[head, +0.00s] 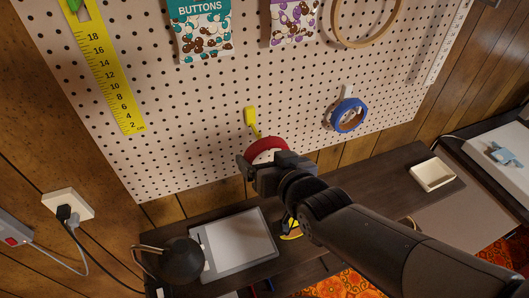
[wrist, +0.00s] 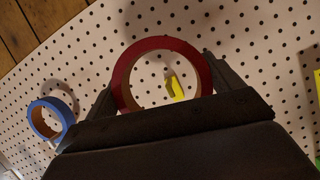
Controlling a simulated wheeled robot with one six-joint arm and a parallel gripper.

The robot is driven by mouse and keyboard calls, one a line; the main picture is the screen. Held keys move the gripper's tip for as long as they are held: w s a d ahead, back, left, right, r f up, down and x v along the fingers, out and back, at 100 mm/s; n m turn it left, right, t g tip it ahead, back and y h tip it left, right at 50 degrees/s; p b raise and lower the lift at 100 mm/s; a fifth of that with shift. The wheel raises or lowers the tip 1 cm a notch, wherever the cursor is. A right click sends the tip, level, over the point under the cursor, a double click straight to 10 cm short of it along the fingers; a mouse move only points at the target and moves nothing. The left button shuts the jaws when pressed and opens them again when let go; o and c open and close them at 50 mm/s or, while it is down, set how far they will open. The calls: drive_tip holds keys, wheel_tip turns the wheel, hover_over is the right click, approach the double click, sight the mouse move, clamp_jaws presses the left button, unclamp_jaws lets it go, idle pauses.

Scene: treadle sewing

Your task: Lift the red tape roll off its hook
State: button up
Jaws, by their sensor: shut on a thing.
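The red tape roll (head: 262,145) is in front of the pegboard in the head view, its lower part hidden by my gripper (head: 262,165). In the wrist view the red tape roll (wrist: 123,72) sits between the two fingers of my gripper (wrist: 160,75), which is shut on its outer edge. The yellow hook (head: 250,117) is on the pegboard just above the roll. In the wrist view the yellow hook (wrist: 177,88) shows through the roll's hole. I cannot tell whether the roll still rests on it.
A blue tape roll (head: 348,115) hangs on a white hook to the right. A yellow ruler (head: 104,66) and bags of buttons (head: 200,30) hang on the pegboard (head: 185,130). Below are a dark table, a grey tablet (head: 235,245), a black lamp (head: 180,260) and a cream tray (head: 432,175).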

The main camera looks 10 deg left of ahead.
drive_tip(key=shift+s+d+p, duration=0.15)
drive_tip(key=shift+s+d, duration=0.25)
drive_tip(key=shift+s, duration=0.25)
drive_tip(key=shift+s+d+p, duration=0.15)
drive_tip(key=shift+s+d, duration=0.2)
drive_tip(key=shift+s, duration=0.25)
